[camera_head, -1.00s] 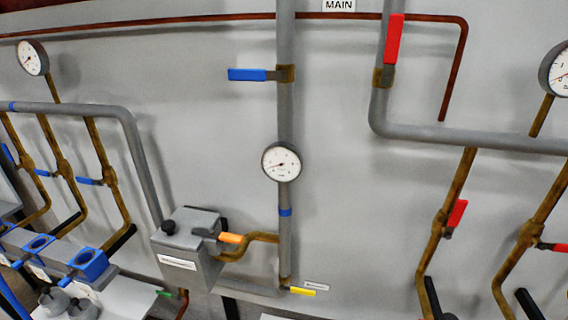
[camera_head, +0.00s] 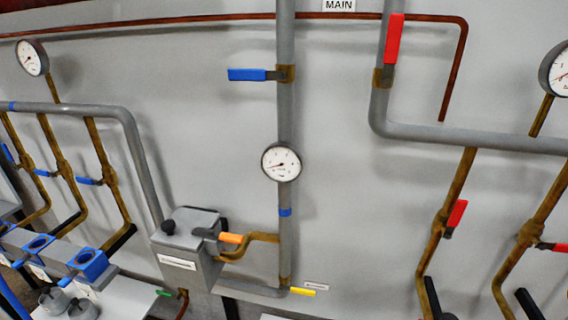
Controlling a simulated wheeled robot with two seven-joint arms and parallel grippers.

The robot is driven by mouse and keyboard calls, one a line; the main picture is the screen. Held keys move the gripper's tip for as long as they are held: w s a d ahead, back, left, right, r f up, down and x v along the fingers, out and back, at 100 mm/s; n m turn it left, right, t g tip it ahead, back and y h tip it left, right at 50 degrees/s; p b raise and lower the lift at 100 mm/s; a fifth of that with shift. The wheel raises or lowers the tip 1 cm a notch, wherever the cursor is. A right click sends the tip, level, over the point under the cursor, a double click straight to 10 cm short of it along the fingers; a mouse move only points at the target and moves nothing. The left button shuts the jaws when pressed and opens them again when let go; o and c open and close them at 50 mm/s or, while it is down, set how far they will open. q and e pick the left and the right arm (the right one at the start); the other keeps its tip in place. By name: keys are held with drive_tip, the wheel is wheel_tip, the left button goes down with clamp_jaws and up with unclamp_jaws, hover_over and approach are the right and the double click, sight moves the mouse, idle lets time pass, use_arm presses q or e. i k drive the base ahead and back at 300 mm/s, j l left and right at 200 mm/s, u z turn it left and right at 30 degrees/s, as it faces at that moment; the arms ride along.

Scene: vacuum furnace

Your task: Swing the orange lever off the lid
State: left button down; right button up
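The orange lever (camera_head: 231,238) lies roughly level across the upper right part of a grey box, with a dark grey end at its left. The grey box (camera_head: 186,247) has a top lid (camera_head: 192,222) with a black knob (camera_head: 168,227) and a white label on its front. A bent brass pipe (camera_head: 250,245) runs from the lever to the grey vertical pipe on the right. The lever's dark end overlaps the lid's edge in this view; whether it touches is not clear. Neither of my grippers is in view.
A vertical grey pipe (camera_head: 285,110) carries a gauge (camera_head: 281,162), a blue lever (camera_head: 246,75) and a yellow lever (camera_head: 302,291). Blue square fittings (camera_head: 90,264) stand at lower left. Red levers (camera_head: 394,38) are on the right pipes. The wall between is bare.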

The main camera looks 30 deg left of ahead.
sight(227, 237)
drive_tip(key=u, duration=1.35)
